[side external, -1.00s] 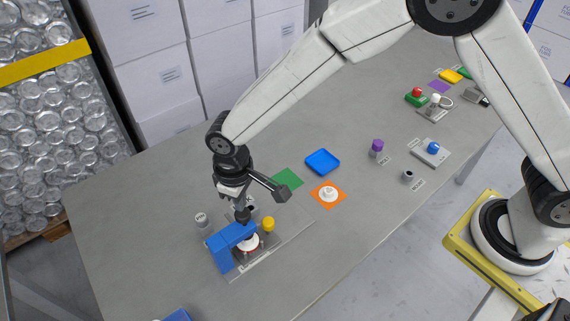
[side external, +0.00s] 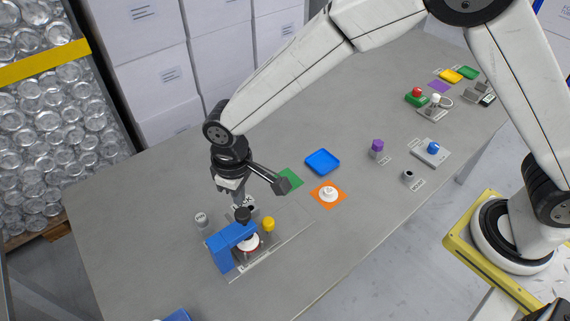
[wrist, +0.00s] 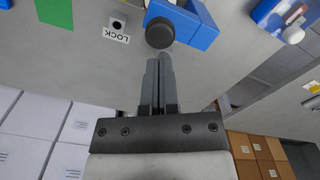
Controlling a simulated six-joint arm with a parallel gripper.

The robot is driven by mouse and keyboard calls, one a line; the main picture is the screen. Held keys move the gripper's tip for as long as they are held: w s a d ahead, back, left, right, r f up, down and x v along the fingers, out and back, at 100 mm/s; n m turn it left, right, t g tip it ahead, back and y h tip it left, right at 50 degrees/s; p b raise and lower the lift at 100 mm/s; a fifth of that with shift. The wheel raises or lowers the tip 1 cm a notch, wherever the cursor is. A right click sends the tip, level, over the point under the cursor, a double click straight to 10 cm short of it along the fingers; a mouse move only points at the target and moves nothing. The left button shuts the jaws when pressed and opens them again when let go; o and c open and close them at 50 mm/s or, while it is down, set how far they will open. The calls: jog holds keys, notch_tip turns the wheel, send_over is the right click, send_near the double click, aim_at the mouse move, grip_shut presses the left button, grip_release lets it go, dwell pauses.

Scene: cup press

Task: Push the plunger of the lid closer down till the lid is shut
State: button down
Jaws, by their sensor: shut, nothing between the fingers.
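The lid closer (side external: 218,252) is a blue frame on a grey plate at the table's front left. Its plunger has a dark round knob (side external: 243,214) on top, which also shows in the wrist view (wrist: 160,32). Below the arm sits a white lid with a red rim (side external: 249,243), partly hidden by the frame; I cannot tell whether it is shut. My gripper (side external: 240,204) points down, shut and empty, with its tips above and just behind the knob. In the wrist view the closed fingertips (wrist: 160,60) sit just short of the knob; contact is not visible.
Farther right are a green mat (side external: 290,179), a blue tray (side external: 322,161) and an orange mat (side external: 318,198).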

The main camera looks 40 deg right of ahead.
jog(key=shift+r, duration=1.55)
jog(key=shift+d, duration=0.2)
jog(key=s+d+r+m+t, duration=0.1)
jog(key=s+d+r+m, duration=0.15)
jog(key=d, duration=1.35)
jog(key=s+d+m+t, duration=0.1)
jog(key=s+d+m, duration=0.2)
jog(key=s+d, duration=0.5)
jog(key=d, duration=0.3)
jog(key=shift+s+d+t, duration=0.2)
jog(key=shift+d+t, duration=0.1)
